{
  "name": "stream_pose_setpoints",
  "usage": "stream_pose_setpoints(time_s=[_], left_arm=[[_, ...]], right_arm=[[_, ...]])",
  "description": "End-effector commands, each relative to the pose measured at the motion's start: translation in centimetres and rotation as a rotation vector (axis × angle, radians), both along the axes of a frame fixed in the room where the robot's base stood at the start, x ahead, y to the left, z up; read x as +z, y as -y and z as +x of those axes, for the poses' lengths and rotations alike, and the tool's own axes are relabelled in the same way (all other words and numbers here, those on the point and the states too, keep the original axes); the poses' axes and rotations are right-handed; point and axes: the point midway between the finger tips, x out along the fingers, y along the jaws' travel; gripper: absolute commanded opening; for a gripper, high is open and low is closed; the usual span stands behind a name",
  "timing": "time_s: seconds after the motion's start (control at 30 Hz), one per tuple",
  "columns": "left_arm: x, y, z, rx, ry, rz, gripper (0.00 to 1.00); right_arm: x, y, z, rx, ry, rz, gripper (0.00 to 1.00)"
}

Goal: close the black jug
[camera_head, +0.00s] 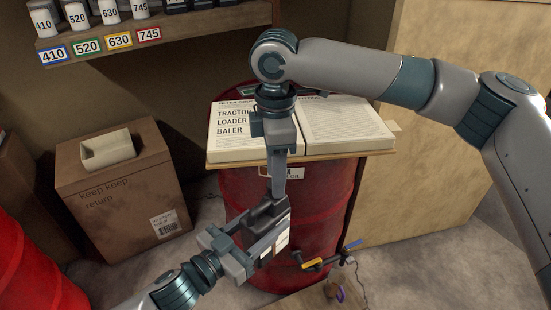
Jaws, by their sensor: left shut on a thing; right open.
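The black jug (265,213) is a small dark container with a pale label, held in the air in front of the red drum. My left gripper (270,238) comes from the lower left and is shut on the jug. Its fingers cover much of the jug's body. My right gripper (278,190) points straight down from above, open, with its fingertips at or just above the jug's top. I cannot tell whether they touch it. The jug's opening and cap are too small and too covered to make out.
An open book (345,125) lies on a board on the red drum (325,205), behind my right gripper. A cardboard box (110,190) with a pale tray stands left. Tools (325,263) lie low at right. A shelf (200,28) holds numbered cans.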

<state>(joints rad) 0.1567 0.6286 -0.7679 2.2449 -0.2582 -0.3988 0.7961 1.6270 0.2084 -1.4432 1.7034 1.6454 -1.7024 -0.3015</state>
Motion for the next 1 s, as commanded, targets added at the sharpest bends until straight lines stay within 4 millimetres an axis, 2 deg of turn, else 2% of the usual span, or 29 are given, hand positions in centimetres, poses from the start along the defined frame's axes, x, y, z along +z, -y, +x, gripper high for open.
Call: stream_pose_setpoints(time_s=[0.2, 0.47, 0.63, 0.67, 1.0], left_arm=[[0.19, 0.03, 0.00, -0.001, 0.004, -0.002, 0.00], [0.19, 0.02, 0.01, -0.001, 0.004, -0.002, 0.00], [0.18, 0.02, -0.01, -0.001, 0.004, -0.002, 0.00], [0.19, 0.02, -0.01, -0.001, 0.004, -0.002, 0.00], [0.19, 0.05, -0.03, -0.002, 0.004, -0.002, 0.00]], right_arm=[[-1.15, 0.01, 0.00, 0.000, 0.001, 0.001, 0.44], [-1.21, 0.01, 0.00, 0.000, 0.001, 0.001, 0.44], [-1.19, 0.00, 0.01, 0.000, 0.001, 0.001, 0.06], [-1.19, 0.01, 0.01, 0.000, 0.001, 0.001, 0.01], [-1.16, 0.00, 0.04, -0.007, 0.002, 0.001, 0.01]])
